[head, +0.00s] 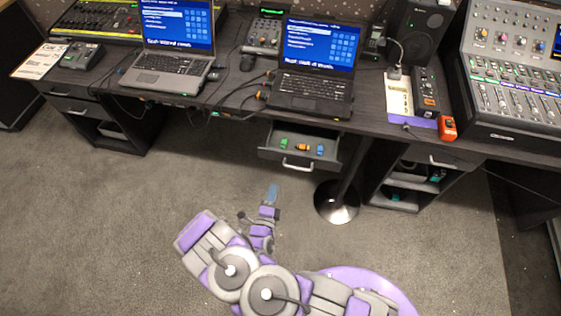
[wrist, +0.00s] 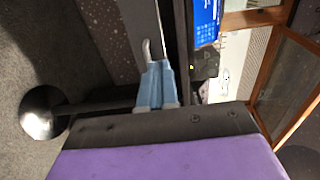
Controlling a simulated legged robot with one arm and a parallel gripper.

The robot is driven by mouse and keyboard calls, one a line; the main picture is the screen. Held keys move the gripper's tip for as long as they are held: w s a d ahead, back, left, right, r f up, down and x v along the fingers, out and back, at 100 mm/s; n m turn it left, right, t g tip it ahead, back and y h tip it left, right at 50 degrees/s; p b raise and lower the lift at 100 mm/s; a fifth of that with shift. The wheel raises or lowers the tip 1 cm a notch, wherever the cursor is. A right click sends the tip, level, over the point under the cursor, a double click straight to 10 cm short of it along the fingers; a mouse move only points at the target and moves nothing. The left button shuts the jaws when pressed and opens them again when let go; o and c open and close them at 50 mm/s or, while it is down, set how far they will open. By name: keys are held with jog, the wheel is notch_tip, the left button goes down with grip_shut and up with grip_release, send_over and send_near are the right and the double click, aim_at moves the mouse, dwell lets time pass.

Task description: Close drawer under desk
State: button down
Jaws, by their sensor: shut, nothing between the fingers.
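The drawer (head: 270,154) under the desk (head: 235,98) stands pulled out, below the right laptop. It has a dark front with a pale bar handle (head: 298,165), and small green, orange and blue items lie inside. My gripper (head: 272,190) has light blue fingers, shut and empty. In the head view it is in front of the drawer, below and left of the handle, with floor visible between them. In the sideways-tilted wrist view, the shut fingers (wrist: 153,86) point toward the handle (wrist: 147,50), whose lower part they overlap. Contact cannot be told there.
A round black stand base (head: 337,202) with a pole stands on the floor just right of the drawer; it also shows in the wrist view (wrist: 42,112). Cabinets with shelves flank the knee space. Laptops, mixers and cables crowd the desktop. The carpet at front left is clear.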

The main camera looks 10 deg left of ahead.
aim_at(283, 153)
jog(key=w, duration=0.4)
jog(key=w+b, duration=0.1)
jog(key=w, duration=0.4)
jog(key=w+b, duration=0.1)
jog(key=w, duration=0.4)
jog(key=shift+d, duration=0.25)
